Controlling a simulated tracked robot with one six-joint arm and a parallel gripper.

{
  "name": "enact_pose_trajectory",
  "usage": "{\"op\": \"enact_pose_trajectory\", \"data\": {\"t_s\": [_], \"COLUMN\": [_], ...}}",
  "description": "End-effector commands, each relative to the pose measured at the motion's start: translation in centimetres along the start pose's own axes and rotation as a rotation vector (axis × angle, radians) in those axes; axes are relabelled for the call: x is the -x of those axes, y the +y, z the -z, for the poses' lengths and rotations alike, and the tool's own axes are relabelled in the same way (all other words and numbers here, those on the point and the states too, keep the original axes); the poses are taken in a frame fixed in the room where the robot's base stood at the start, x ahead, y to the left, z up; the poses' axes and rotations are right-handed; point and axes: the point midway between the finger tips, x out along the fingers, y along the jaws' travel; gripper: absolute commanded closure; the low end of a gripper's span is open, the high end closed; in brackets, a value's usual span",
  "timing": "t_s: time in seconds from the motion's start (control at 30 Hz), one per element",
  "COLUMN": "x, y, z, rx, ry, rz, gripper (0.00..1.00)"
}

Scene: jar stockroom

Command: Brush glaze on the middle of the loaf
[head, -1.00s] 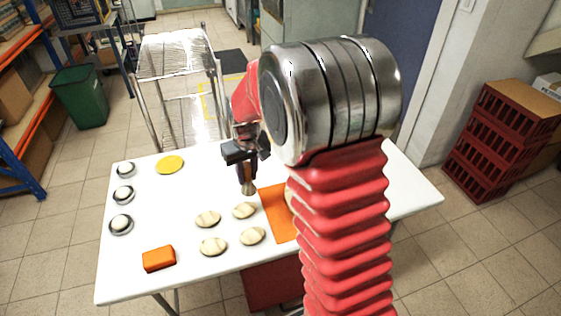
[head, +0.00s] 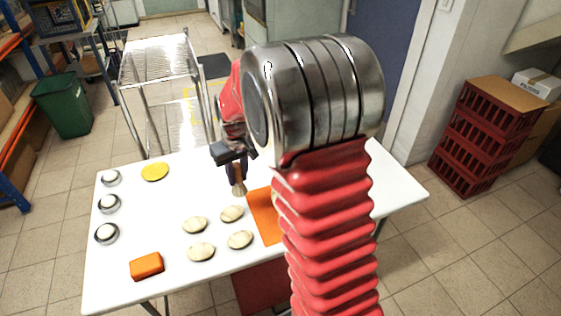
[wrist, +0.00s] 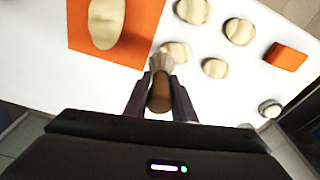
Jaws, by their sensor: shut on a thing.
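My gripper (head: 236,172) is shut on a brush (head: 239,189), held bristles down above the white table. In the wrist view the brush (wrist: 160,92) sits between the two fingers (wrist: 159,98), its bristles pointing away from the wrist. The loaf (wrist: 106,22) is long and pale and lies on an orange mat (wrist: 84,42) in the wrist view. The brush is to the side of the mat, apart from the loaf. In the head view the mat (head: 265,222) shows beside my arm, which hides most or all of the loaf.
Several pale rolls (head: 201,252) lie left of the mat. An orange block (head: 147,266) sits at the table's front left. Small round bowls (head: 107,234) line the left edge. A yellow disc (head: 155,172) lies at the back. A wire rack cart (head: 153,62) stands behind the table.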

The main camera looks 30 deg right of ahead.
Motion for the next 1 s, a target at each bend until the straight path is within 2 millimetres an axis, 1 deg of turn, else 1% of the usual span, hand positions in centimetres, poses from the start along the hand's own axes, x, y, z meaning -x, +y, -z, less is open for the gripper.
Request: {"op": "enact_pose_trajectory", "data": {"t_s": [0.03, 0.2, 0.3, 0.4, 0.57, 0.87, 1.0], "x": [0.5, 2.3, 3.3, 3.8, 4.2, 4.1, 3.6], "y": [1.6, 6.6, 9.0, 10.6, 11.4, 11.4, 11.4], "z": [-0.4, -2.2, -3.3, -4.1, -4.6, -4.6, -4.7], "rx": [-0.015, -0.044, -0.057, -0.065, -0.068, -0.068, -0.069], "ry": [0.001, 0.000, 0.000, 0.000, -0.001, -0.001, -0.001], "rz": [-0.002, -0.007, -0.009, -0.010, -0.009, -0.009, -0.009], "gripper": [0.99, 0.99, 0.99, 0.99, 0.99, 0.99, 0.99]}}
